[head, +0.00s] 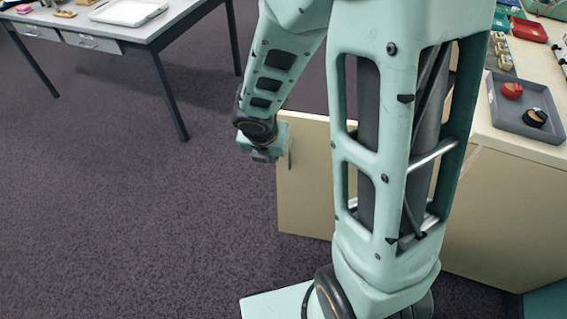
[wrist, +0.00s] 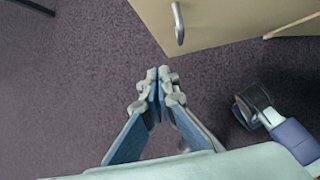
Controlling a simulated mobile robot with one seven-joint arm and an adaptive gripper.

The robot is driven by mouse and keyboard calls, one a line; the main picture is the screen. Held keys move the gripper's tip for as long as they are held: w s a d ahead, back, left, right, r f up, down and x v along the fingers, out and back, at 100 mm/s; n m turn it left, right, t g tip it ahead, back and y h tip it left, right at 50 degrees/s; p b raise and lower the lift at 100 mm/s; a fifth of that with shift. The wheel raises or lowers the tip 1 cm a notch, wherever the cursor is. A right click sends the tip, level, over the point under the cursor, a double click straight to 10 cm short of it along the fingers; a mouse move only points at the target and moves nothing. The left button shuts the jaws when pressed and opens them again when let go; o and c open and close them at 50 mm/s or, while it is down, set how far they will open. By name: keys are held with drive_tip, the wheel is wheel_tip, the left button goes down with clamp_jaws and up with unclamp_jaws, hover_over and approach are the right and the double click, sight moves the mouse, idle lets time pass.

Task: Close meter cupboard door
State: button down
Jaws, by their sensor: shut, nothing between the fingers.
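The meter cupboard door (head: 306,196) is a cream panel standing open, swung out from the cream cupboard (head: 492,213). My column hides much of the door and where it joins the cupboard. Its metal handle (head: 290,154) is near the door's left edge. The door (wrist: 222,20) and handle (wrist: 179,24) also show at the top of the wrist view. My gripper (wrist: 158,76) is shut and empty, with its fingertips below the handle in that view and apart from it. In the head view, my wrist is just left of the door's upper left corner.
A grey tray (head: 505,118) with a red and a black item sits on the counter (head: 495,140) above the cupboard. A grey table (head: 146,40) with drawers stands at the upper left. The dark carpet (head: 130,220) left of the door is clear.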

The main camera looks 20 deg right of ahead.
drive_tip(key=b, duration=0.5)
approach(280, 161)
drive_tip(key=f, duration=0.4)
drive_tip(key=shift+d+f, duration=0.3)
drive_tip(key=shift+d, duration=0.05)
drive_tip(key=shift+w+d, duration=0.2)
drive_tip(key=shift+w, duration=0.25)
